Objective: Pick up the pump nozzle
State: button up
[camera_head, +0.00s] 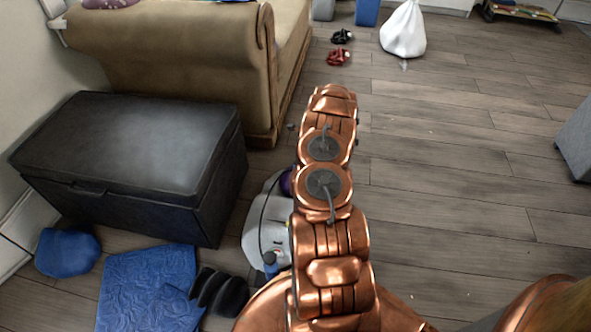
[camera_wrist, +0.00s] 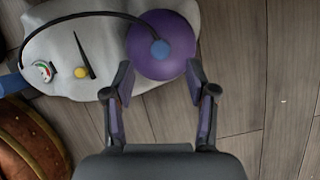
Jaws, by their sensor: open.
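A pale grey pump (camera_head: 262,228) stands on the floor right of the dark chest, partly hidden behind my arm. In the wrist view the pump body (camera_wrist: 75,45) has a small gauge, a yellow knob and a purple round part (camera_wrist: 165,45). A thin black hose arcs from the purple part's blue hub to a blue end piece (camera_wrist: 12,84) at the left edge, seemingly the pump nozzle; it also shows in the head view (camera_head: 270,259). My gripper (camera_wrist: 160,74) is open and empty, its fingers near the purple part's lower edge, right of the nozzle. The arm hides it in the head view.
A dark chest (camera_head: 130,150) and a tan sofa (camera_head: 180,55) stand at left. A blue mat (camera_head: 150,285), dark rolls (camera_head: 218,292) and a blue bag (camera_head: 67,252) lie near the pump. A white bag (camera_head: 403,32) is far back. The wooden floor at right is mostly clear.

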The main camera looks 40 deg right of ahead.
jog(key=shift+s+b+x, duration=0.15)
jog(key=shift+b+x, duration=0.55)
jog(key=shift+x, duration=1.3)
jog(key=shift+s+b+x, duration=0.15)
jog(key=shift+b+x, duration=0.55)
jog(key=shift+x, duration=1.35)
grip_shut()
